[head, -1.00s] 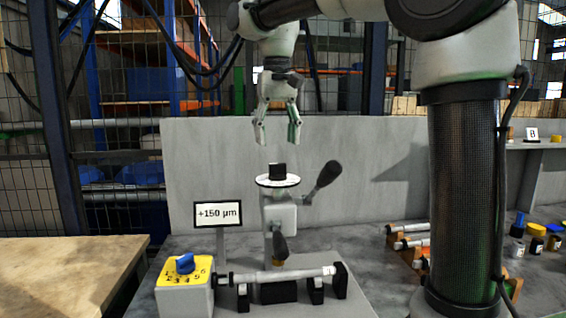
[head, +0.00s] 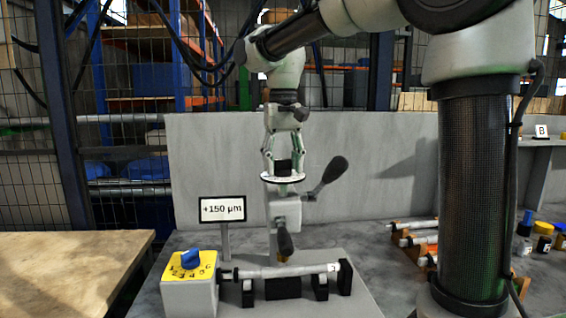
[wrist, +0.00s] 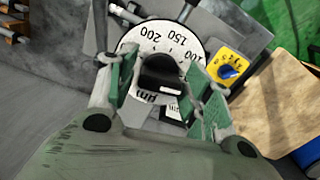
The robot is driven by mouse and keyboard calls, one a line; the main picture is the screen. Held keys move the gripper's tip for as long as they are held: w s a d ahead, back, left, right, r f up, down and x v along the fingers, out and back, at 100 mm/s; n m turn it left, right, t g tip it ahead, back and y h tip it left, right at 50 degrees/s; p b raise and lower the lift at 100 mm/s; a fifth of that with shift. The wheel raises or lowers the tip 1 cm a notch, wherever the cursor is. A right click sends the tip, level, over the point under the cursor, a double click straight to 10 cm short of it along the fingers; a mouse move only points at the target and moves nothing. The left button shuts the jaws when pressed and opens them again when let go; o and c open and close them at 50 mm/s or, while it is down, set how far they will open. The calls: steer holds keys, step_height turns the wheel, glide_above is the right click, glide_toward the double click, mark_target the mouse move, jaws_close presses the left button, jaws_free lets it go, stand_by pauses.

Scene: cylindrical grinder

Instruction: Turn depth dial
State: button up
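The depth dial is a white disc (head: 283,180) with a black knob (head: 284,167) on top, mounted on a grey-white housing (head: 286,210). In the wrist view its disc (wrist: 152,38) shows 200, 150 and 100 marks, and the knob (wrist: 160,76) lies between my fingers. My gripper (head: 283,172) points down over the dial, with one finger on each side of the knob. In the wrist view my gripper (wrist: 162,98) is open, with gaps showing beside the knob. A display sign (head: 222,209) reads +150 µm.
A black-ended lever (head: 331,173) sticks out right of the dial. A yellow-topped selector box with a blue knob (head: 190,259) stands front left, beside a shaft (head: 285,271) on supports. A grey wall (head: 225,150) stands behind. Several shafts (head: 415,240) lie at right.

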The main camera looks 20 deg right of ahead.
steer(key=c, duration=0.6)
steer(key=shift+n, duration=0.4)
steer(key=n, duration=0.2)
steer(key=shift+n, duration=0.4)
steer(key=n, duration=0.4)
steer(key=shift+n, duration=0.3)
steer(key=n, duration=0.3)
steer(key=shift+n, duration=2.2)
